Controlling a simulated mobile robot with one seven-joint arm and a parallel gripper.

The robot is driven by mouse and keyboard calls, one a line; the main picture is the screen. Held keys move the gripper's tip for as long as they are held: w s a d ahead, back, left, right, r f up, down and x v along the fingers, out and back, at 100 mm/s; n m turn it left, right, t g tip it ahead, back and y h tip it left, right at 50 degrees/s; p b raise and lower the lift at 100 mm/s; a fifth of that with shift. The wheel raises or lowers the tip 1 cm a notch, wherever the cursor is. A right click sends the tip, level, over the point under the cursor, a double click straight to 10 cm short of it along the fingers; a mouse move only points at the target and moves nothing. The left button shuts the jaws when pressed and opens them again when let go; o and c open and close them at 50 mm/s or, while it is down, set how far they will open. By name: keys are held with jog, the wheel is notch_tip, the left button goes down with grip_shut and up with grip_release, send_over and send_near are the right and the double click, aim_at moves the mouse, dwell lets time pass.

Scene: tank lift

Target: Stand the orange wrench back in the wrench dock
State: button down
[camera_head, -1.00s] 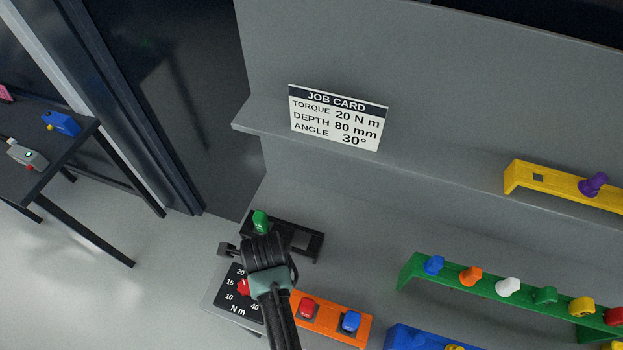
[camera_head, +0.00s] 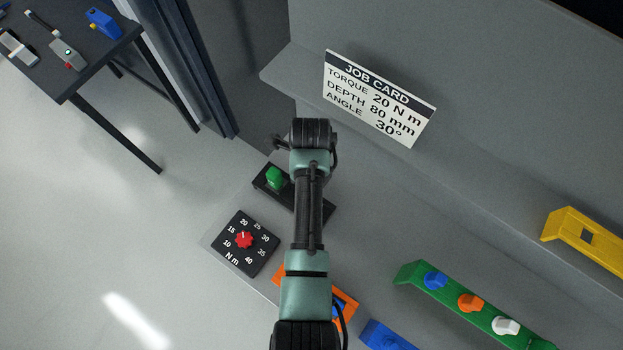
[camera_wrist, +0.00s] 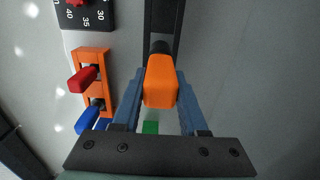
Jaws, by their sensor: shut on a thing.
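In the wrist view, my gripper (camera_wrist: 159,92) is shut on the orange wrench (camera_wrist: 160,82), of which the blocky orange handle shows. Its dark lower part appears over a black slotted holder (camera_wrist: 165,18); I cannot tell whether they touch. In the head view this black holder (camera_head: 321,209) has a green handle (camera_head: 275,178) at its left end, and my arm hides part of it. My fingertips and the wrench are hidden there. An orange rack (camera_wrist: 95,55) holds a red handle (camera_wrist: 83,78) and a blue handle (camera_wrist: 88,118). No label shows which holder is the wrench dock.
A black dial plate (camera_head: 260,257) with a red knob (camera_head: 244,240) lies left of my arm. A green rack (camera_head: 410,272) with several coloured knobs stands right. A job card (camera_head: 378,98) stands on the back ledge. A dark side table (camera_head: 92,60) holds tools.

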jog(key=shift+w+d+r, duration=0.1)
jog(key=shift+w, duration=0.05)
jog(key=shift+f+b, duration=1.15)
jog(key=shift+f, duration=0.9)
notch_tip(320, 180, down, 6)
jog(key=b, duration=0.4)
dwell(1.5)
jog(key=shift+c, duration=1.8)
grip_release()
